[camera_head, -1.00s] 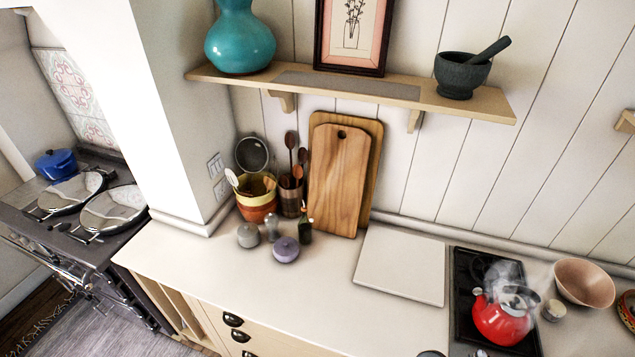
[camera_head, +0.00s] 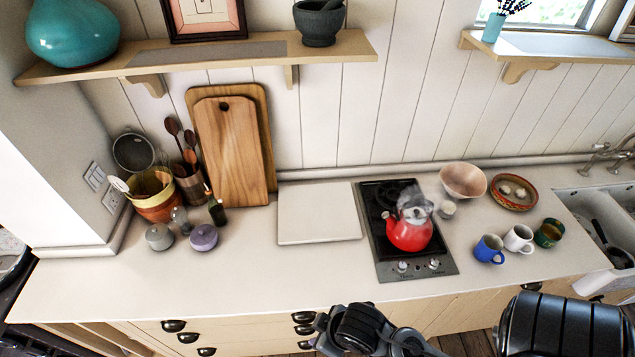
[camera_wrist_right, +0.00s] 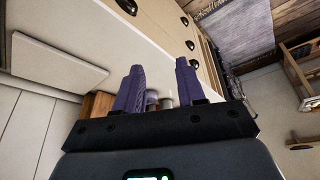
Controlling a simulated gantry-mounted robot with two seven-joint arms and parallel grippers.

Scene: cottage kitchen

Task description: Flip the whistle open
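The red kettle (camera_head: 409,232) stands on the black hob in the head view, right of centre, with steam around its top. Its whistle is too small and hazed by steam to make out, and I cannot tell if it is open or shut. The kettle is not visible in the right wrist view. My right gripper (camera_wrist_right: 158,66) is open in the right wrist view, its two purple fingers apart with nothing between them. Dark arm parts of mine show at the bottom of the head view, in front of the counter and below the kettle. My left gripper is not in view.
A white board (camera_head: 319,212) lies left of the hob (camera_head: 388,271). A pink bowl (camera_head: 463,180), a small jar (camera_head: 447,209), a blue mug (camera_head: 489,248), a white mug (camera_head: 518,238) and a green mug (camera_head: 548,233) stand right of the kettle. The counter's front left is clear.

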